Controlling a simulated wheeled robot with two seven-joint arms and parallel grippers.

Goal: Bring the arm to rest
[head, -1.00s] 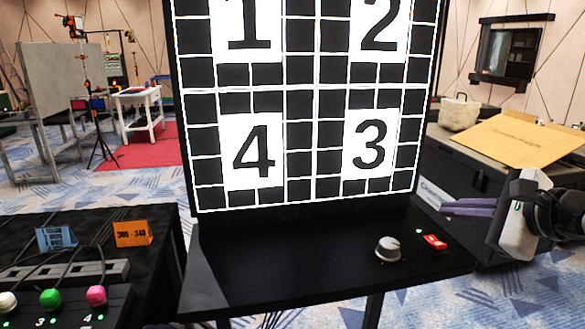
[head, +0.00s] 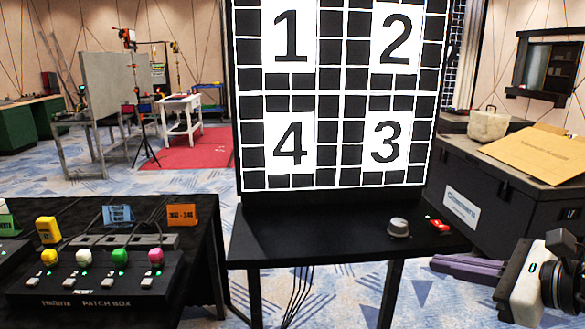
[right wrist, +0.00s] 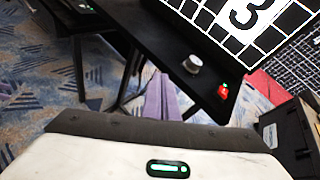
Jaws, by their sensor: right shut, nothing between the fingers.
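My right gripper (head: 436,262) is at the lower right of the head view, with its purple fingers together and nothing between them. It points left, below the right end of the black console shelf (head: 300,240) and apart from it as far as I can tell. In the right wrist view the shut purple fingers (right wrist: 160,100) show near the shelf's edge. The shelf carries a grey knob (head: 398,227) and a red switch (head: 439,225) with a green light beside it. My left gripper is not in view.
The video wall (head: 340,95) shows panels numbered 1, 2, 4 and 3. A patch box (head: 95,285) with several coloured knobs stands on a black table at left. A large black case (head: 510,200) stands at right behind my arm. Carpet is free between table and console.

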